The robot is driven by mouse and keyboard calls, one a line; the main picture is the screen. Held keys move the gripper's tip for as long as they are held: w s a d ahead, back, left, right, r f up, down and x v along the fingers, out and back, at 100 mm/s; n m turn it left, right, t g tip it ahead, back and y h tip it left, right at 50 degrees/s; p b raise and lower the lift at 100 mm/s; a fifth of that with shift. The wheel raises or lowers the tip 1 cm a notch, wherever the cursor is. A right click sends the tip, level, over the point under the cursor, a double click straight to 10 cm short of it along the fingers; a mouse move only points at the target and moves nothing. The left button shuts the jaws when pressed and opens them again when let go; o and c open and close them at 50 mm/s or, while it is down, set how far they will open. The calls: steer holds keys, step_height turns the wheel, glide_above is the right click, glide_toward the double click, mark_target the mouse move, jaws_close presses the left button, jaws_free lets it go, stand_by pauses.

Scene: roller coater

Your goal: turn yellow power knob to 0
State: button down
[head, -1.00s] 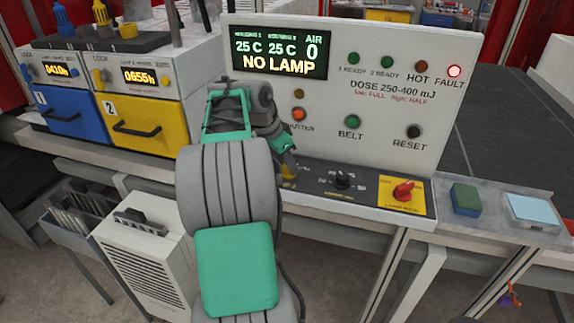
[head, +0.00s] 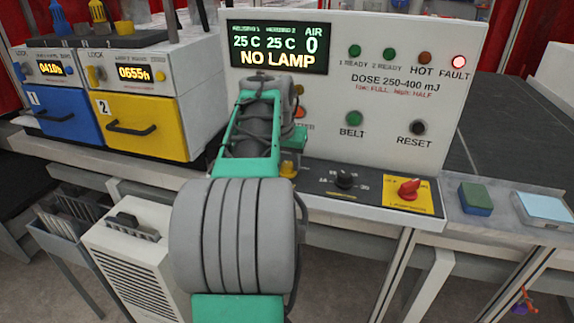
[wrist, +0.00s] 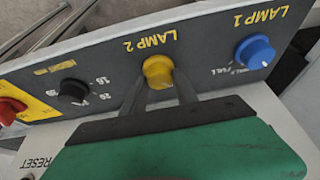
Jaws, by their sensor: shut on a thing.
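The yellow knob (wrist: 158,70), under the label LAMP 2, sits on the dark sloped strip of the control panel. In the wrist view my gripper (wrist: 164,88) has its two grey fingers around it, shut on it. In the head view a small part of the yellow knob (head: 288,169) shows beside my arm, which hides the fingers. The knob's pointer and the 0 mark cannot be read. The panel display (head: 278,48) reads NO LAMP.
A blue knob (wrist: 255,52) labelled LAMP 1 is right of the yellow one in the wrist view. A black knob (wrist: 73,92) and a red switch (wrist: 10,108) are left. Yellow and blue drawers (head: 143,127) stand left.

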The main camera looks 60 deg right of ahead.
stand_by(0.4)
steer(key=c, duration=0.9)
jaws_free()
steer(key=shift+c, duration=0.2)
steer(key=v, duration=0.7)
steer(key=shift+r, duration=0.4)
steer(key=shift+s+a, duration=0.1)
steer(key=shift+a, duration=0.05)
